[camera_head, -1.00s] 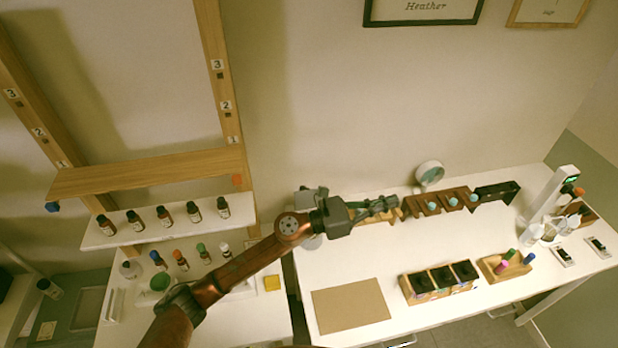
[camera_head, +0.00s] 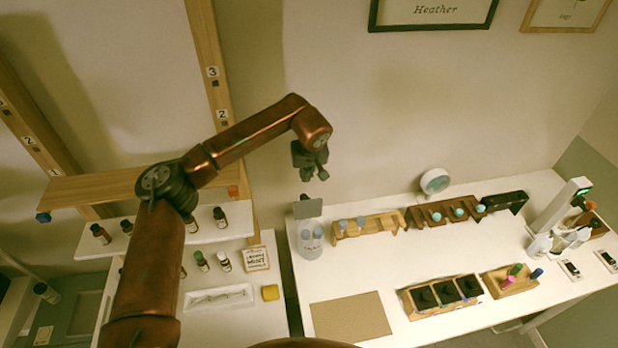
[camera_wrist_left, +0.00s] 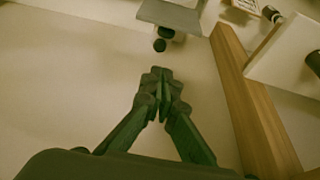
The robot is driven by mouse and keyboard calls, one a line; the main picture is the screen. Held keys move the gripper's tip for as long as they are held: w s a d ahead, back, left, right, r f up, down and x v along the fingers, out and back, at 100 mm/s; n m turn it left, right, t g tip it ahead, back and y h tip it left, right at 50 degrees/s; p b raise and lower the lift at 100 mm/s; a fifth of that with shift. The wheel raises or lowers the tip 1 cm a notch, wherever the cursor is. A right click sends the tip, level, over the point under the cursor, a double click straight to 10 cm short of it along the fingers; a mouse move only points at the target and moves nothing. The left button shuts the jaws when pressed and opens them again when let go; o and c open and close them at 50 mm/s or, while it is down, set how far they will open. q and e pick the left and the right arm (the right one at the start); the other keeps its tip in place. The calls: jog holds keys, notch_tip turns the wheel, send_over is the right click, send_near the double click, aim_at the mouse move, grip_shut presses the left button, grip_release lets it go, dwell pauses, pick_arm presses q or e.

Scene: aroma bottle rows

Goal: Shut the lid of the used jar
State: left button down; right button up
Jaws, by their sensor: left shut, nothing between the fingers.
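The used jar appears to be the pale, clear container (camera_head: 309,245) at the left end of the white worktable, though I read no label clearly. A grey lid-like plate (camera_head: 308,208) stands raised above its back, so it looks open. In the left wrist view a grey plate (camera_wrist_left: 170,15) shows at the top, beyond my fingertips. My left gripper (camera_head: 314,176) hangs above and apart from the jar, near the wall. Its fingers (camera_wrist_left: 162,75) are closed together with nothing between them. My right gripper is not in view.
Wooden stands with pale round pieces (camera_head: 369,226) run right of the jar. A brown mat (camera_head: 350,316) lies in front, and a box with black cups (camera_head: 410,303) sits beside it. A shelf post (camera_head: 207,60) stands left of my gripper.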

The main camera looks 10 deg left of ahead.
aim_at(307, 198)
pick_arm(q)
jog(key=f+p, duration=0.1)
jog(key=f, duration=0.1)
jog(key=f+p, duration=0.1)
jog(key=f, duration=0.1)
jog(key=f+p, duration=0.1)
jog(key=f, duration=0.2)
jog(key=shift+s+d, duration=0.2)
jog(key=shift+s, duration=0.1)
jog(key=shift+s+d, duration=0.15)
jog(key=shift+s, duration=0.3)
jog(key=shift+d, duration=0.1)
